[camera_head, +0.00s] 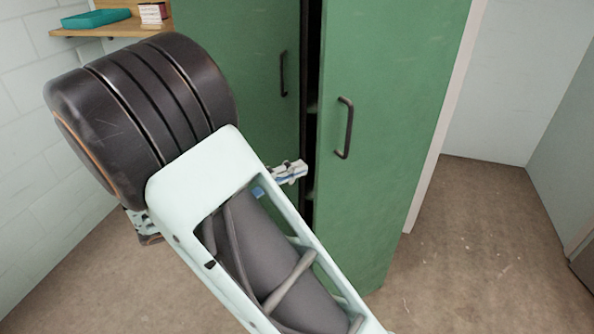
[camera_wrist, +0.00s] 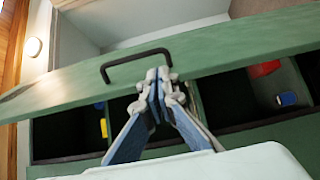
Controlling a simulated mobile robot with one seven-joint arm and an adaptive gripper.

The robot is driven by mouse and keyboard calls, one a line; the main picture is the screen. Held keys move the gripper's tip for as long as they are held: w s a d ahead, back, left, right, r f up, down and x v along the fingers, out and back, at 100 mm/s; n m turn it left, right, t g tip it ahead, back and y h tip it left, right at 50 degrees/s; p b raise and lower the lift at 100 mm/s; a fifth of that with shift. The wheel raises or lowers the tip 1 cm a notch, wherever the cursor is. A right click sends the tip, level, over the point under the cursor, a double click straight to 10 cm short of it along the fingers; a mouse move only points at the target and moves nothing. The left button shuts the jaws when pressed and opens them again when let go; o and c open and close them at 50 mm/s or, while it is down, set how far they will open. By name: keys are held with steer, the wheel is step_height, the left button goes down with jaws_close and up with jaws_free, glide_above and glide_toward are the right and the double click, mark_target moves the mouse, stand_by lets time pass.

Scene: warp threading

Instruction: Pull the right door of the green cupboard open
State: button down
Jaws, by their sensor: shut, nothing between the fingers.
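The green cupboard's right door (camera_head: 385,130) stands ajar, with a dark gap between it and the left door (camera_head: 235,60). Its dark bar handle (camera_head: 344,128) is on the outer face, and a handle shows on the green door in the wrist view (camera_wrist: 135,62). My gripper (camera_head: 300,168) is shut and empty, left of the right door's handle and by the gap. In the wrist view my gripper (camera_wrist: 158,76) overlaps the door's edge, close to one end of the handle. I cannot tell whether it touches the door. My arm hides the lower left door.
Inside the cupboard are dark compartments with a yellow item (camera_wrist: 103,127), a red item (camera_wrist: 264,69) and a blue item (camera_wrist: 287,99). A wooden shelf (camera_head: 100,28) with a teal tray (camera_head: 95,19) is at upper left. Bare floor (camera_head: 480,240) lies right of the cupboard.

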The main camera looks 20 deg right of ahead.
mark_target(326, 160)
steer(key=x, duration=0.7)
steer(key=shift+d, duration=0.4)
steer(key=shift+s+d, duration=0.4)
steer(key=shift+s, duration=0.45)
steer(key=shift+s+d, duration=0.4)
steer(key=shift+s, duration=0.45)
